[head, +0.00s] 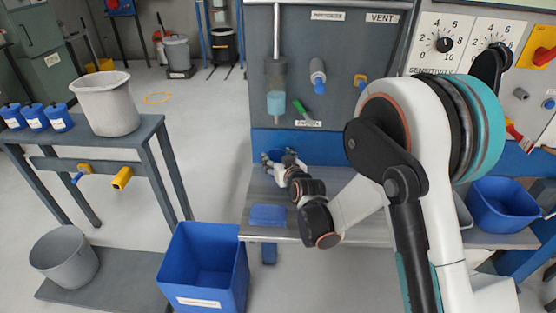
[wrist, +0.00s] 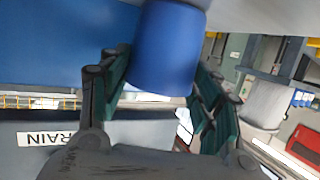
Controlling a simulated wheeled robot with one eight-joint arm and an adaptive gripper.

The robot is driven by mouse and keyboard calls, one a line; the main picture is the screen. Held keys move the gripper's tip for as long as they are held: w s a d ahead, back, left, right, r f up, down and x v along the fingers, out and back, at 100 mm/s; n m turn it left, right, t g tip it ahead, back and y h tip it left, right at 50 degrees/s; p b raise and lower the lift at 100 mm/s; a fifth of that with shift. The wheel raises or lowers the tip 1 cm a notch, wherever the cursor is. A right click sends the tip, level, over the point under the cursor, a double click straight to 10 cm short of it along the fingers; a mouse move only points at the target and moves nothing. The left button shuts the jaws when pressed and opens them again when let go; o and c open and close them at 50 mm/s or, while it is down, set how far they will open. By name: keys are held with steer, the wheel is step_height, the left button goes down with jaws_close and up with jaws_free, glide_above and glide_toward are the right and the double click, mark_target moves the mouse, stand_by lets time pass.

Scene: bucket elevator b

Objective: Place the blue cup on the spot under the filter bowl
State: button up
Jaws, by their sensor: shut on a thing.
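My gripper (head: 287,164) is shut on the blue cup (wrist: 168,50), with one dark green-padded finger on each side of it. In the head view the cup is mostly hidden behind my gripper, near the back of the grey bench shelf (head: 335,180). The filter bowl (head: 276,90) is a clear cylinder with light blue liquid low in it, mounted on the grey panel (head: 345,60). The cup is below the bowl. I cannot tell if the cup touches the shelf. The spot under the bowl is not clearly visible.
A flat blue pad (head: 267,215) lies at the shelf's front left. A green-handled valve (head: 305,112) is on the panel above right. A blue bin (head: 205,270) stands at lower left, and a blue tub (head: 502,205) is on the right. The shelf's front strip is partly clear.

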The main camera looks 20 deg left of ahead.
steer(key=shift+f, duration=0.1)
steer(key=o, duration=1.1)
steer(key=shift+o, duration=0.2)
steer(key=shift+s+r, duration=0.1)
steer(key=shift+r, duration=0.1)
steer(key=p+v, duration=0.2)
steer(key=v, duration=1)
